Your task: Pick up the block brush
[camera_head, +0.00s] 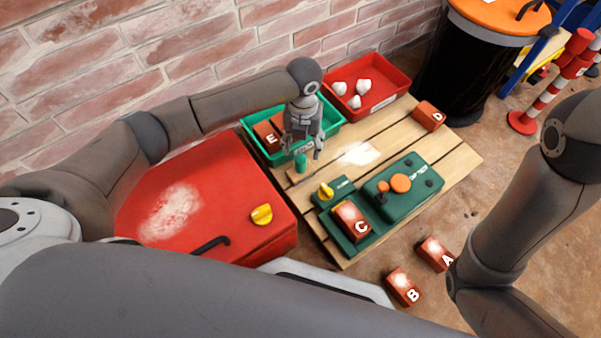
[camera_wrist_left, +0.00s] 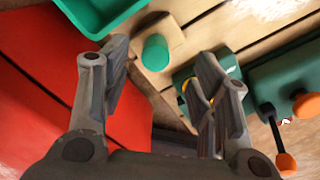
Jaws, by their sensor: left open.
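The block brush (camera_head: 301,163), a green upright cylindrical handle on a pale wooden block, stands on the slatted wooden table (camera_head: 455,160) just in front of the green tray. My left gripper (camera_head: 303,148) is open and points down over it, with empty jaws. In the left wrist view the block brush (camera_wrist_left: 156,54) shows beyond and between the spread fingers (camera_wrist_left: 163,62), apart from them. Its wooden base partly blends with the table slats. My right arm comes in at the right of the head view, but its gripper is out of view.
A green tray (camera_head: 333,116) holds brick E; a red tray (camera_head: 404,80) holds white lumps. A green tester (camera_head: 405,172), brick C (camera_head: 350,222) and brick D (camera_head: 429,116) are on the table. A red case (camera_head: 215,170) stands left. Bricks A (camera_head: 435,254) and B (camera_head: 402,286) lie on the floor.

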